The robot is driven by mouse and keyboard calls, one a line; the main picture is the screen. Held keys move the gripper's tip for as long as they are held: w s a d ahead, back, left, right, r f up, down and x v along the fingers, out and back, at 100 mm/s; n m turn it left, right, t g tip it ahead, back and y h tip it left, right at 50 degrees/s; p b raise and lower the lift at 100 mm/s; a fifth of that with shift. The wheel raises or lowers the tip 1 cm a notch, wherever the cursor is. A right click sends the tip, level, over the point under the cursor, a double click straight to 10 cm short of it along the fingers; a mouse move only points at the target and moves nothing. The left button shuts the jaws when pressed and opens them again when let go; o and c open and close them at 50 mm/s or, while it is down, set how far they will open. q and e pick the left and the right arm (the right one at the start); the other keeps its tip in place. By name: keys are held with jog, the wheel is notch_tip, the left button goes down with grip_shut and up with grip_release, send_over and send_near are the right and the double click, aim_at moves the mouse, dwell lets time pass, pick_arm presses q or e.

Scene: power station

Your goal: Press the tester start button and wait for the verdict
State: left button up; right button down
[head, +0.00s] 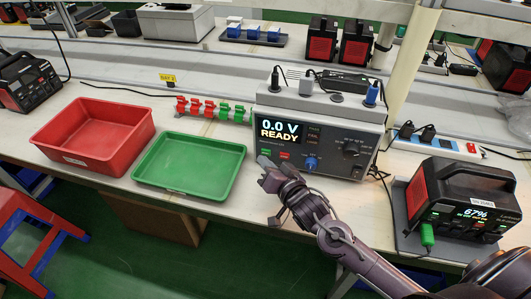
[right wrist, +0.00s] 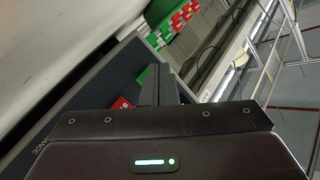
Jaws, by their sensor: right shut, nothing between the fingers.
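The grey tester (head: 335,118) stands on the bench, its display (head: 279,130) reading "0.0 V READY". A small green button (head: 266,152) and a red button (head: 284,155) sit below the display. My right gripper (head: 264,165) is shut and empty, its tips just below the green button in the head view. In the right wrist view the closed fingers (right wrist: 158,85) reach to the panel beside the green button (right wrist: 143,75), which they partly hide; the red button (right wrist: 122,103) is close by. I cannot tell whether the tips touch. My left gripper is out of view.
A green tray (head: 190,190) and a red bin (head: 60,160) lie left of the tester. Red and green clips (head: 210,108) stand behind the tray. A blue knob (head: 310,163) is right of the buttons.

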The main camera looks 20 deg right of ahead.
jog(key=shift+w+d, duration=0.2)
jog(key=shift+w, duration=0.25)
dwell(0.4)
jog(key=shift+p, duration=0.35)
jog(key=shift+s+a+r+p, duration=0.1)
jog(key=shift+s+a+p, duration=0.05)
jog(key=shift+s+p, duration=0.2)
jog(key=shift+s+a, duration=0.1)
jog(key=shift+s+a+p, duration=0.35)
jog(key=shift+s+a, duration=0.2)
jog(key=shift+s, duration=0.3)
jog(key=shift+s+a+p, duration=0.35)
jog(key=shift+s+a, duration=0.2)
jog(key=shift+s, duration=0.25)
jog(key=shift+s+a+p, duration=0.35)
jog(key=shift+s+a, duration=0.2)
jog(key=shift+s, duration=0.3)
